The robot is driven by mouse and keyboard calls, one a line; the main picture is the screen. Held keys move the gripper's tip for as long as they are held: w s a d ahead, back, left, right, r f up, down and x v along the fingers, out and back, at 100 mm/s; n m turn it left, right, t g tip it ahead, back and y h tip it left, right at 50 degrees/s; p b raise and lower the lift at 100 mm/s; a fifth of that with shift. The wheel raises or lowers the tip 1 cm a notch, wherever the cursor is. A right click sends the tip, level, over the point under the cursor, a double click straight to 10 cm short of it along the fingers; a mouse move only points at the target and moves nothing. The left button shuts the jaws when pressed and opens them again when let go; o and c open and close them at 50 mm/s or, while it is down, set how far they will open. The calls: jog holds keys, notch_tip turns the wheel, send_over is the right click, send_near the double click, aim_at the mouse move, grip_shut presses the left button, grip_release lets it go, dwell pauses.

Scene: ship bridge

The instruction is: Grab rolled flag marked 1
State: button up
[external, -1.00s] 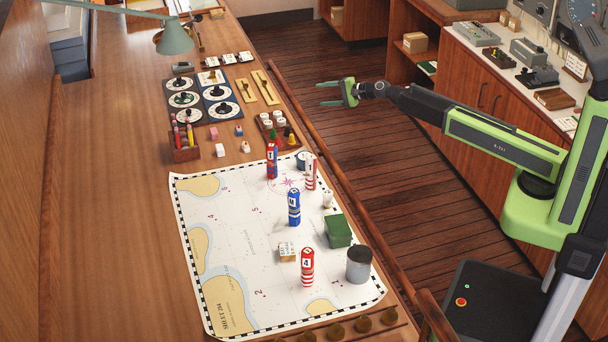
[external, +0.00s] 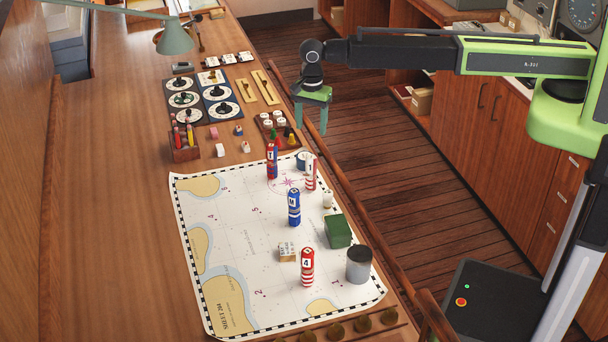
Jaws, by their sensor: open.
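Several rolled flags stand upright on the chart (external: 225,240). A red-and-white striped roll (external: 311,178) near the chart's far right edge carries a small mark that looks like a 1. A red-and-blue roll (external: 272,163) stands to its left; its mark is too small to read surely. A blue roll (external: 294,209) stands nearer, and a red-and-white roll marked 4 (external: 307,268) nearer still. My gripper (external: 311,122) is open and empty, fingers pointing down. In the picture it is above and beyond the striped roll, apart from it, near the table's right edge.
A dark blue round container (external: 303,160) and a small white piece (external: 327,200) are close to the striped roll. A green box (external: 338,231) and grey can (external: 359,264) stand nearer. A rack with cones (external: 290,138) lies beyond. A wooden rail (external: 345,188) runs along the table edge.

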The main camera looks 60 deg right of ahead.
aim_at(311, 170)
notch_tip(311, 170, down, 18)
jog(key=b, duration=1.8)
jog(key=shift+r, duration=0.25)
jog(key=shift+c, duration=0.5)
grip_shut()
